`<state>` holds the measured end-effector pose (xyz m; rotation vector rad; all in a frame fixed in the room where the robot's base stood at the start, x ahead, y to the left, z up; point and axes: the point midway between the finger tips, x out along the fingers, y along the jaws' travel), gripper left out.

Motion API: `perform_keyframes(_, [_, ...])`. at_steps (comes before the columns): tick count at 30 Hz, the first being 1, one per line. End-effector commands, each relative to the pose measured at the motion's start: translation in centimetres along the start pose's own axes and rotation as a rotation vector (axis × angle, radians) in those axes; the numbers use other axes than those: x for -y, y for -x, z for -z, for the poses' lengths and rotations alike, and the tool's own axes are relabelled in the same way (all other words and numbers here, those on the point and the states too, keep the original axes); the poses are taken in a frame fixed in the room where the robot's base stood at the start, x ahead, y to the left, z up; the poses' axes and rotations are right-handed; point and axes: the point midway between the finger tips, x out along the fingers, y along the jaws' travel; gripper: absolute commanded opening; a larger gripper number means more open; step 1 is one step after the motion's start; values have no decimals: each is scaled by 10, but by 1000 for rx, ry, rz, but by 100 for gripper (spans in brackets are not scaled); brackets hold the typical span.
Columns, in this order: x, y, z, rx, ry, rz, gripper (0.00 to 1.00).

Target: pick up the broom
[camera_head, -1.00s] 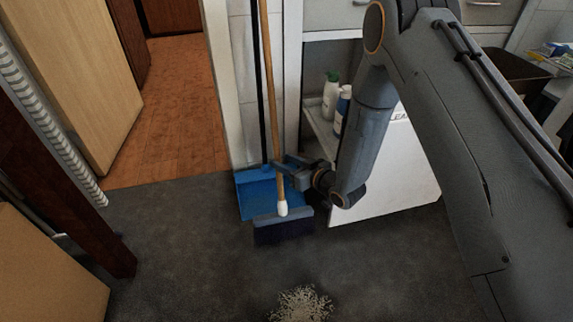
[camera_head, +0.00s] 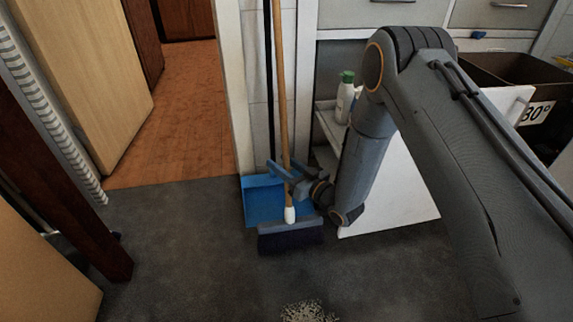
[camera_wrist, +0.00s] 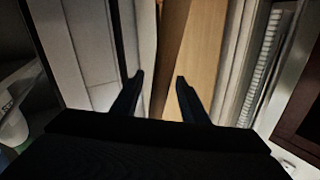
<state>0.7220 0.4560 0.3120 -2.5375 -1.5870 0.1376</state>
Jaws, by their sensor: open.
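The broom (camera_head: 281,90) stands upright, with its long wooden handle rising out of the top of the picture. A white collar joins it to a dark, wide head (camera_head: 290,238) on the floor. My gripper (camera_head: 284,172) is open at the lower handle, a little above the collar. In the wrist view its two dark fingers (camera_wrist: 160,78) are spread apart, and I cannot clearly make out the handle between them. I cannot tell whether the fingers straddle the handle or sit beside it.
A blue dustpan (camera_head: 262,200) with a dark handle stands behind the broom against the white wall. An open white cabinet door (camera_head: 395,195) is just right of my gripper, with bottles (camera_head: 345,97) inside. A pale pile of debris (camera_head: 308,312) lies in front.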

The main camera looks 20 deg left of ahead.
Motion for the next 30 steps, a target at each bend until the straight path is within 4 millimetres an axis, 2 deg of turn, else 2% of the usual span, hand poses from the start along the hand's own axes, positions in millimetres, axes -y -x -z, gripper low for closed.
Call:
perform_keyframes(1, [-1,-9,-1,-3,3,2,40])
perform_keyframes(4, [-1,-18,-1,-1,2,0,40])
perform_keyframes(11, [-1,-19,1,-1,1,-1,39])
perform_keyframes(18, [-1,-18,1,-1,1,-1,0])
perform_keyframes(30, [-1,-18,2,-2,2,-1,0])
